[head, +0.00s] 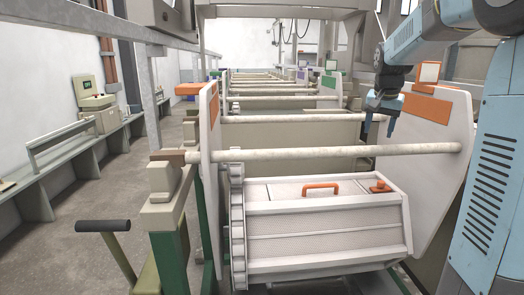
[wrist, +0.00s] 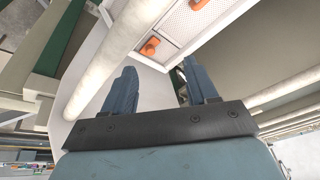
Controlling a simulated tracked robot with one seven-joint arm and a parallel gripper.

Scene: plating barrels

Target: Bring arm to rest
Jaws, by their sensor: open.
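My gripper (head: 380,128) hangs from my blue arm at the upper right of the head view, with its fingers apart and nothing between them. It is above and behind the near plating barrel (head: 320,237), close to the right end plate (head: 437,150). In the wrist view my gripper (wrist: 158,85) shows two blue fingers spread apart, with part of the barrel and its orange handle (wrist: 198,5) beyond them. The barrel is white and has a lid with an orange handle (head: 321,188) and an orange knob (head: 380,186).
A pale crossbar (head: 310,152) spans above the barrel between the left end plate (head: 209,120) and the right one. More bars and tanks run back in a row. A dark-handled lever (head: 103,226) stands at the lower left. Open floor (head: 90,190) lies left of the line.

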